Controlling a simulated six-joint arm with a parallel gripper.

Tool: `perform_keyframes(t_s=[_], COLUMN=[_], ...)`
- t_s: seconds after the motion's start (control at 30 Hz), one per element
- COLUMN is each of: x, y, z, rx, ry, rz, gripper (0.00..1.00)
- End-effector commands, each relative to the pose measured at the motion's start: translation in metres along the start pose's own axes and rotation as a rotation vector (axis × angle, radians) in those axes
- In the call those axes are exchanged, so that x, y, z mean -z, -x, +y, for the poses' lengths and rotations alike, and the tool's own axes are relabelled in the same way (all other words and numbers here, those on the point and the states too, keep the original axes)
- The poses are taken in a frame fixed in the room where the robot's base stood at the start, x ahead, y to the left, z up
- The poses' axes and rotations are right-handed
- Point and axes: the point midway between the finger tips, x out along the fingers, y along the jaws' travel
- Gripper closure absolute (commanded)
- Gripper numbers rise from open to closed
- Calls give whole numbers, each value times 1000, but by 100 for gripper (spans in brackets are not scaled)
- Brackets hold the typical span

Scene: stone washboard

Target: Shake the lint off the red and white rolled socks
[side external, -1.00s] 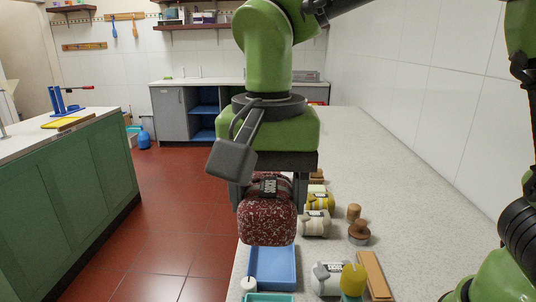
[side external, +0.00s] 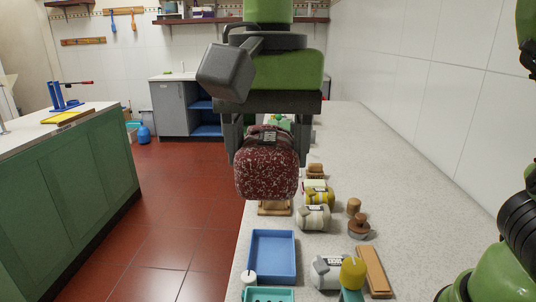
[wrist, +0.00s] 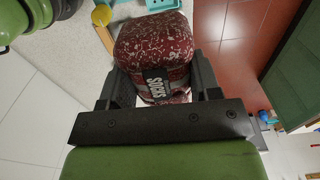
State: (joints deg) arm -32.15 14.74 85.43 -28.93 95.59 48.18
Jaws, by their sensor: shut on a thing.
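The red and white rolled socks (side external: 266,168) are a speckled dark red bundle with a black label reading "SOCKS". My gripper (side external: 268,140) is shut on them and holds them up above the counter's left edge. In the wrist view the socks (wrist: 155,52) sit between the two dark fingers of my gripper (wrist: 160,85), label toward the camera. Whether lint is on them I cannot tell from the white specks. The underside of the bundle is hidden from the wrist view.
A blue tray (side external: 271,277) lies on the counter below. Whitish rolled socks (side external: 313,218), yellow-and-white ones (side external: 318,193), a wooden knob brush (side external: 359,228) and a wooden block (side external: 373,271) stand to the right. The counter's right side (side external: 420,190) is clear.

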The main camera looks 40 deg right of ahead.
Motion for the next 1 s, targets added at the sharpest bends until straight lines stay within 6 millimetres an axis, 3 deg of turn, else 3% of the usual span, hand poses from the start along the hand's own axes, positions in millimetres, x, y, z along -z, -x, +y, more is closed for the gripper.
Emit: perform_keyframes(t_s=[0.3,0.47,0.57,0.83,1.0], x=[-1,-1,0,0,0], y=[-81,-100,-92,-22,6], z=[2,1,-1,-1,0], rx=[-9,-3,5,9,4], ry=[-2,-3,-3,-3,-1], rz=[-3,-2,0,2,1], gripper=[60,60,60,60,60])
